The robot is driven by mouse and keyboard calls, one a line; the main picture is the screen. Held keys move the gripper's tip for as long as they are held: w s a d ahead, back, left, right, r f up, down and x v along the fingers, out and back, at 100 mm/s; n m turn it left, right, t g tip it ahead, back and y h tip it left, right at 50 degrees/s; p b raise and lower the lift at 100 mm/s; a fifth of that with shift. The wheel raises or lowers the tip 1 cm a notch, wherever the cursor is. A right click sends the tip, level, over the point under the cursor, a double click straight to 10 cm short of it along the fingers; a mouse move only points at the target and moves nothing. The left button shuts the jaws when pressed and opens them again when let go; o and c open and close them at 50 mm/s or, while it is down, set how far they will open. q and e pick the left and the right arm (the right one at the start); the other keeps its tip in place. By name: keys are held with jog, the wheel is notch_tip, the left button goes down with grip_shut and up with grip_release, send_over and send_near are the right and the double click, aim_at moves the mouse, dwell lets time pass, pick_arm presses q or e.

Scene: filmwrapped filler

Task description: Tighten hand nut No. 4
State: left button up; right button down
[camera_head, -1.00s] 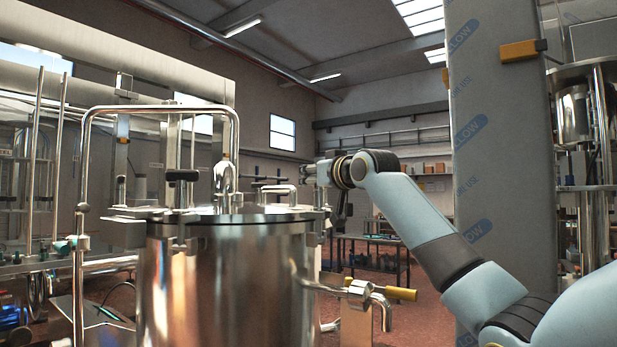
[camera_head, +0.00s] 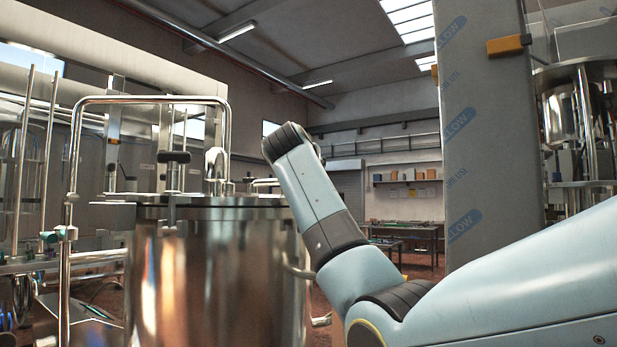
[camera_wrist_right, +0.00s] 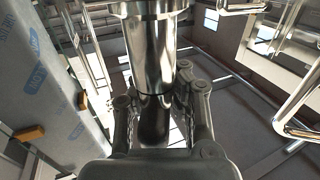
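A polished steel tank (camera_head: 215,265) with a flat lid (camera_head: 215,203) stands at left centre in the head view. A black-handled hand nut (camera_head: 173,157) stands upright on the lid; a steel fitting (camera_head: 215,165) is right of it. No nut number is readable. Finger contact is unclear. My left gripper is out of view.
A bent steel pipe (camera_head: 150,99) arches over the tank. A film-wrapped column (camera_head: 480,130) stands at the right; it also shows in the right wrist view (camera_wrist_right: 45,75). Steel equipment (camera_head: 575,130) stands beyond it, and a table (camera_head: 400,232) stands at the back.

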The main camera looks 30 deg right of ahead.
jog(key=shift+s+d+f+m+g+h+b, duration=0.1)
jog(key=shift+m+g+h+b, duration=0.3)
jog(key=shift+g, duration=0.1)
jog(key=shift+s+d+f+m+g+h+b, duration=0.1)
jog(key=shift+m+g+h+b, duration=0.15)
jog(key=shift+m+g+h, duration=0.2)
jog(key=c, duration=1.2)
grip_release()
jog(key=shift+s+r, duration=0.1)
jog(key=v, duration=1.2)
jog(key=shift+r, duration=0.1)
